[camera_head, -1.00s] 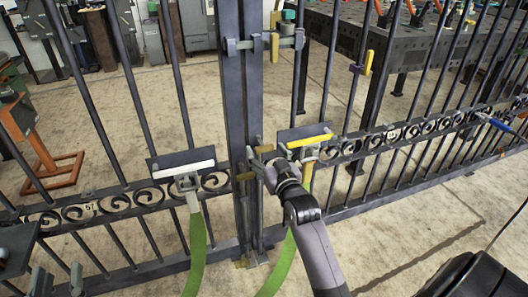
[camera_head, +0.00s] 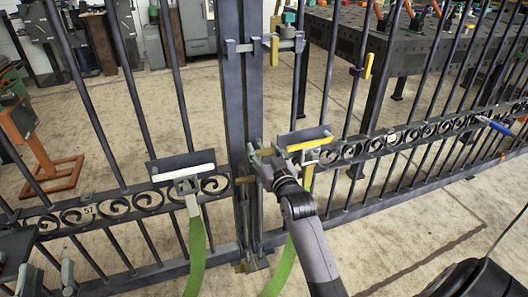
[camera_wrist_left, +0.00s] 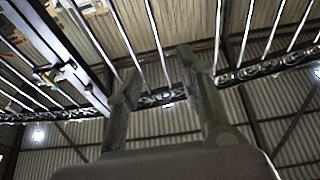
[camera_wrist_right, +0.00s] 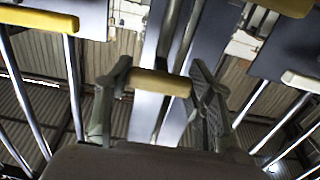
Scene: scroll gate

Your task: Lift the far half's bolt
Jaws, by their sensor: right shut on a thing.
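The gate's two halves meet at dark upright posts (camera_head: 240,90) in the middle of the head view. My right gripper (camera_head: 265,156) is at the right side of these posts, at about mid height. In the right wrist view its fingers are shut on a yellow bolt handle (camera_wrist_right: 160,83), which lies crosswise between them. Another brass-coloured handle (camera_head: 246,180) shows lower on the posts. Bolt rods run down towards the floor there; their lower ends are too small to judge. My left gripper (camera_head: 50,279) is open and empty at the lower left, and its spread fingers show in the left wrist view (camera_wrist_left: 160,85).
A latch bar (camera_head: 265,45) crosses the posts higher up. A plate with a white edge (camera_head: 183,171) and one with a yellow edge (camera_head: 310,144) flank the posts, with green straps (camera_head: 196,255) below. Workbenches (camera_head: 400,45) stand behind the gate.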

